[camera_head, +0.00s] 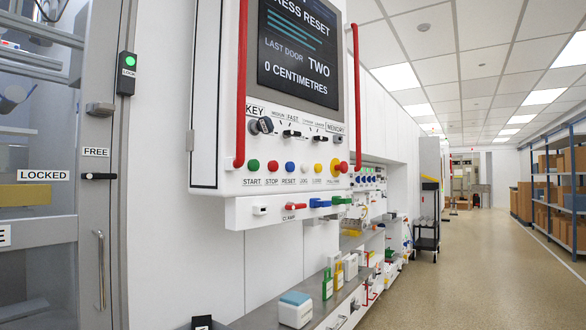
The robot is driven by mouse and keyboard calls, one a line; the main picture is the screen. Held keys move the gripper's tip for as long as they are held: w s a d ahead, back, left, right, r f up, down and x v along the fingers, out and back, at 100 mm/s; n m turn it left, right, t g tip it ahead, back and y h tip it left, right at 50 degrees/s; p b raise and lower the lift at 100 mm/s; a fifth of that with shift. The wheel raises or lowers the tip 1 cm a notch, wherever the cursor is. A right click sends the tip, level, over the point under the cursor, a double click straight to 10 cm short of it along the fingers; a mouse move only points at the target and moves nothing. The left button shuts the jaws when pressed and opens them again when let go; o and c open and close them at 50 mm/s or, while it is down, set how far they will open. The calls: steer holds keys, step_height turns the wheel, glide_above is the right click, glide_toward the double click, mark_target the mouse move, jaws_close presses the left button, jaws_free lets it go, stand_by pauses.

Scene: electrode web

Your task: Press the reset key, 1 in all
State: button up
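The reset key (289,167) is a small round blue button above the label RESET. It is in the row under the screen on the white control panel (209,130), between the red STOP button (272,165) and a white button (304,168). The green START button (253,164) is at the row's left end. The screen (300,50) reads PRESS RESET, LAST DOOR TWO, 0 CENTIMETRES. Nothing covers the reset key. My gripper is not in view.
Red vertical handrails (241,80) stand out at both sides of the screen. A red mushroom button (341,167) is at the row's right. Open floor (470,270) lies right.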

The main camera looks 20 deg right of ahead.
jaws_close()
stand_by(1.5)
